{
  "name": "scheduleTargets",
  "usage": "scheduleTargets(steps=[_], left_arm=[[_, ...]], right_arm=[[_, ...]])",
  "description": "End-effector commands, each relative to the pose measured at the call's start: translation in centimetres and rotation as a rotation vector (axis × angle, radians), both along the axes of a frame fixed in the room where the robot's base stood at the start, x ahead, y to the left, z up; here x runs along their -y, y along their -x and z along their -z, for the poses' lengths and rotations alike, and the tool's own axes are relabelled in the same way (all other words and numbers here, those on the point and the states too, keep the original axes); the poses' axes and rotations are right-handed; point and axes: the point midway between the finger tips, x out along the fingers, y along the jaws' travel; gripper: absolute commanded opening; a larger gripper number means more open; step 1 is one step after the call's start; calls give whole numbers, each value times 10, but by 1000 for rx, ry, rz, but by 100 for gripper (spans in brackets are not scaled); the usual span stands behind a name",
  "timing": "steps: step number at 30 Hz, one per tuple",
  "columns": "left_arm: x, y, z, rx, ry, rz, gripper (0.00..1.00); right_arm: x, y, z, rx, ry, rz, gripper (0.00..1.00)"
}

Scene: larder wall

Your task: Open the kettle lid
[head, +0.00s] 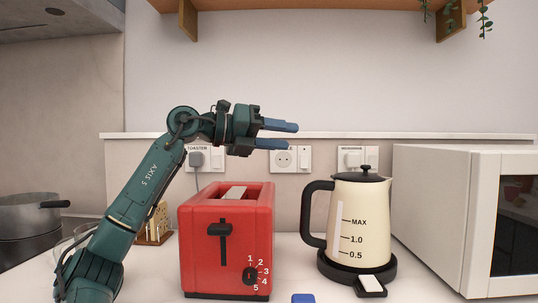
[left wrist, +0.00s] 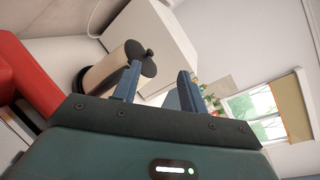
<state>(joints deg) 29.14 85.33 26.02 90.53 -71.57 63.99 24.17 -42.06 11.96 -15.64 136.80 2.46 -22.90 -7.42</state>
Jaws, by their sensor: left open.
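A cream kettle (head: 358,218) with a black handle stands upright on its black base right of centre in the head view. Its black lid (head: 364,174) with a small knob is down on the top. My left gripper (head: 297,135) is open and empty, its blue fingers pointing right, above and left of the kettle. In the left wrist view, the kettle (left wrist: 103,72) and its dark lid (left wrist: 143,57) show beyond the fingers, one finger partly in front of them. The fingers appear apart from the kettle. My right gripper is not in view.
A red toaster (head: 228,245) stands left of the kettle, below my left arm. A white microwave (head: 430,212) stands close on the kettle's right. A wooden shelf (head: 320,6) hangs above. Wall sockets (head: 291,159) are behind. The air above the kettle is clear.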

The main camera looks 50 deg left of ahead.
Motion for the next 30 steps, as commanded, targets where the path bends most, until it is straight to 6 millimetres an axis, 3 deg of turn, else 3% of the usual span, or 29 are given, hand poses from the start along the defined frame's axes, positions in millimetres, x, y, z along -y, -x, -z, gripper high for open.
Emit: scheduleTargets(steps=[7,30], left_arm=[[-8,21,-3,0,-1,0,43],[-8,22,-3,0,-1,1,43]], right_arm=[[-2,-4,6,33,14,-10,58],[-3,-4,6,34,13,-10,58]])
